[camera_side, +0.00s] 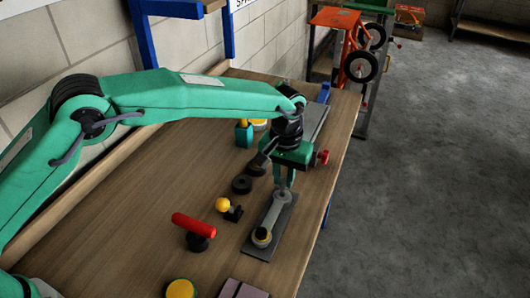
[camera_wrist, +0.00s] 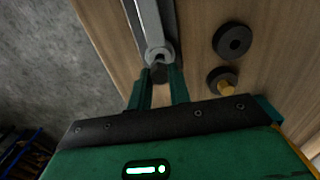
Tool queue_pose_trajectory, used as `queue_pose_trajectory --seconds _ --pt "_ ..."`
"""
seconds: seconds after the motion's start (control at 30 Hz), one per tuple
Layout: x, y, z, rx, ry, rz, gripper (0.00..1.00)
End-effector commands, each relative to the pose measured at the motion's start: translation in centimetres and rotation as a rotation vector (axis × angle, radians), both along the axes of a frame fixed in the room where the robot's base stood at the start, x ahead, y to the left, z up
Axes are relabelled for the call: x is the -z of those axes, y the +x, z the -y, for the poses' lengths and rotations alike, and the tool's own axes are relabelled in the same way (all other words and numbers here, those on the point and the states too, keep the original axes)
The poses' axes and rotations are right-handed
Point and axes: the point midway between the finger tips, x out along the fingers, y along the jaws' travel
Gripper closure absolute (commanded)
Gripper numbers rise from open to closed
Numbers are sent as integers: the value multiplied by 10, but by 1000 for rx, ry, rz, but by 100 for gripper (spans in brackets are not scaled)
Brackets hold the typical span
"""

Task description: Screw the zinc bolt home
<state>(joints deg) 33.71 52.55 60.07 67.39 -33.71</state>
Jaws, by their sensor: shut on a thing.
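A grey metal spanner (camera_side: 272,216) lies along a dark grey plate (camera_side: 258,252) on the bench. Its near end is around or over a round, brass-coloured head (camera_side: 262,234), which looks like the bolt; how deep it sits I cannot tell. My gripper (camera_side: 283,184) points down at the spanner's far end and is shut on it. In the wrist view my gripper (camera_wrist: 160,76) has both fingers close beside the spanner's rounded end (camera_wrist: 160,54), with a dark piece between them. The bolt is out of the wrist view.
Dark discs (camera_side: 242,184) lie left of the plate. A yellow-topped item (camera_side: 181,289) and a mauve block (camera_side: 243,290) are at the front. The bench edge is close on the right.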

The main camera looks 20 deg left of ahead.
Motion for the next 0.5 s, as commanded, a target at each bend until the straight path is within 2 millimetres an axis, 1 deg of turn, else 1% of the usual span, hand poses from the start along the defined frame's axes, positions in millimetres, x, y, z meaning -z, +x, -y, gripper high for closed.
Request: queue_pose_trajectory --seconds 0.5 --pt "5 0 0 0 0 0 100"
